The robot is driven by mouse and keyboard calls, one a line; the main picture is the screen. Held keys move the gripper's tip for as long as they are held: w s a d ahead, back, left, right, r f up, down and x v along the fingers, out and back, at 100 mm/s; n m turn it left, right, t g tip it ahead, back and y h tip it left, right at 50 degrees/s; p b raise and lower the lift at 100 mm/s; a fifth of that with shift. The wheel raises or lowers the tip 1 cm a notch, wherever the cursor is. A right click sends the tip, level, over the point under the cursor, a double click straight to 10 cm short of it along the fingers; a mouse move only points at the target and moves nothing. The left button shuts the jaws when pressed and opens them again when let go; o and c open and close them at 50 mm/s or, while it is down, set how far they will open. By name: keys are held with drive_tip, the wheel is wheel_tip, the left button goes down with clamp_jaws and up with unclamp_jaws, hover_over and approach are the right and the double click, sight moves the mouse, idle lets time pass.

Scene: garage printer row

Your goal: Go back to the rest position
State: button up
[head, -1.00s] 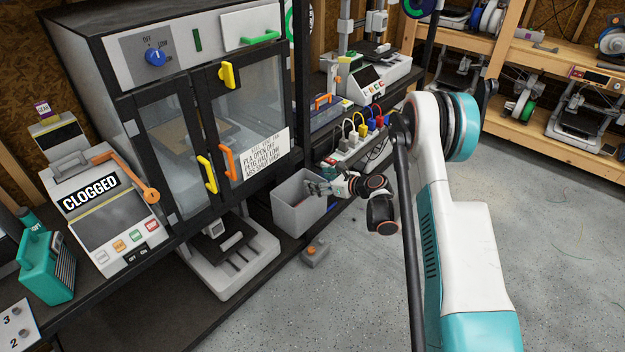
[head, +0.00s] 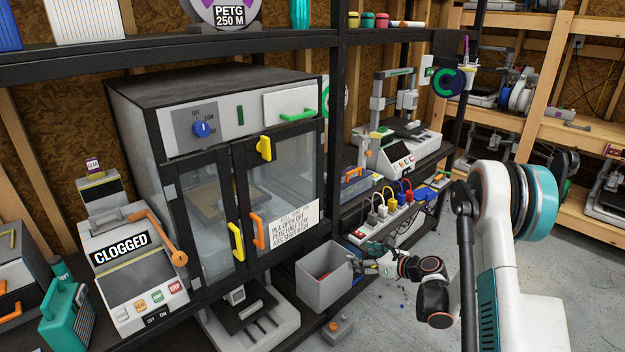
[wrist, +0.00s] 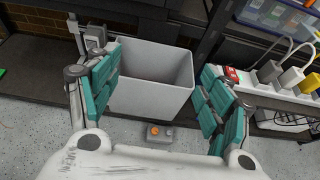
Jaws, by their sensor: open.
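My gripper (head: 366,267) is at the end of my arm, just right of a grey open bin (head: 322,283) on the low shelf. In the wrist view my gripper (wrist: 160,100) has its teal-padded fingers spread wide with nothing between them touching. The grey bin (wrist: 150,82) stands beyond and between the fingers in that view. Its inside looks mostly empty from here, though the near part is hidden.
A printer enclosure (head: 215,165) with yellow and orange handles stands left. A power strip (head: 385,222) with coloured plugs lies on the shelf right of it. A small grey box with an orange button (head: 337,328) sits near the bin. Open floor lies right.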

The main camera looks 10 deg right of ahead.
drive_tip(key=w+r+m+t+h, duration=0.3)
drive_tip(key=r+m+t, duration=0.5)
drive_tip(key=r, duration=1.7)
drive_tip(key=s+d+r+m+g+h, duration=0.15)
drive_tip(key=s+r+m+h, duration=0.25)
drive_tip(key=r+m, duration=0.4)
drive_tip(key=s+d+r+m+t+h, duration=0.1)
drive_tip(key=s+d+r+m+h, duration=0.2)
drive_tip(key=r+m, duration=0.45)
drive_tip(key=s+f+m+g+h, duration=0.25)
drive_tip(key=s+m+g, duration=0.25)
drive_tip(key=s+m, duration=0.7)
drive_tip(key=s+a+f+m+g+y, duration=0.1)
drive_tip(key=s+a+f+m+g, duration=0.1)
drive_tip(key=s, duration=0.5)
drive_tip(key=s+a+f+m+g+y, duration=0.2)
drive_tip(key=s+a+f, duration=0.3)
drive_tip(key=s, duration=0.3)
drive_tip(key=s+a+f+m+g+y, duration=0.1)
drive_tip(key=s+a+f+m+g, duration=0.1)
drive_tip(key=s+f, duration=0.3)
drive_tip(key=s+a+m, duration=0.1)
drive_tip(key=s, duration=0.2)
drive_tip(key=shift+a+f+g+y, duration=0.35)
drive_tip(key=shift+f, duration=0.05)
